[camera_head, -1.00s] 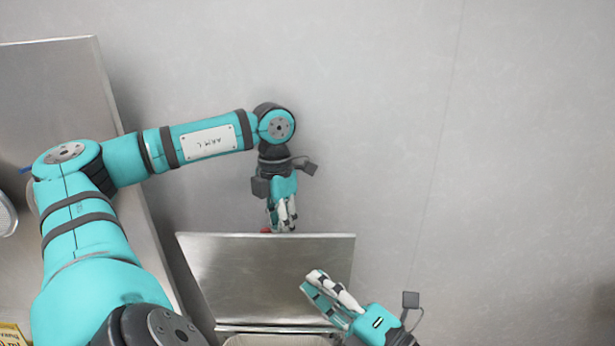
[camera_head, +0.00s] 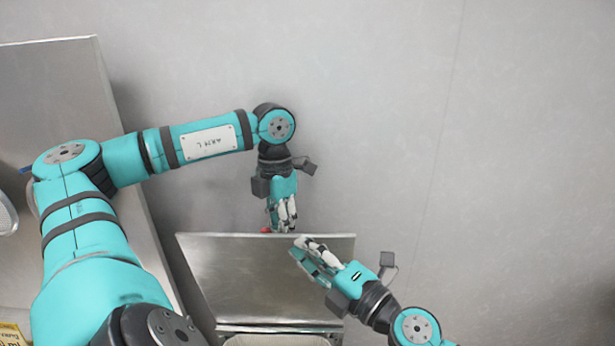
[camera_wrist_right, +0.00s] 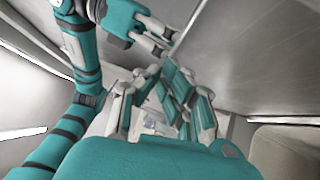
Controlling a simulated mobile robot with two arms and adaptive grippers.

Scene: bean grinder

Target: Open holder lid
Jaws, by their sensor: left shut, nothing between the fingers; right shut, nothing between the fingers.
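The holder lid (camera_head: 235,280) is a grey metal panel, raised and tilted up in the head view. Below its lower edge a strip of the holder's pale opening (camera_head: 275,341) shows at the bottom of the frame. My left gripper (camera_head: 284,227) is shut and empty at the lid's top edge, pointing down; I cannot tell whether it touches. My right gripper (camera_head: 301,246) is shut and empty, in front of the lid's upper right part, pointing up and left. In the right wrist view its fingers (camera_wrist_right: 165,105) fill the middle, with my left gripper (camera_wrist_right: 155,35) beyond them.
A plain grey wall (camera_head: 480,130) stands behind, with free room at the right. A metal surface (camera_head: 60,80) lies at the left. A yellow labelled packet (camera_head: 12,334) is partly in view at the bottom left. A small red thing (camera_head: 265,230) shows beside my left fingertips.

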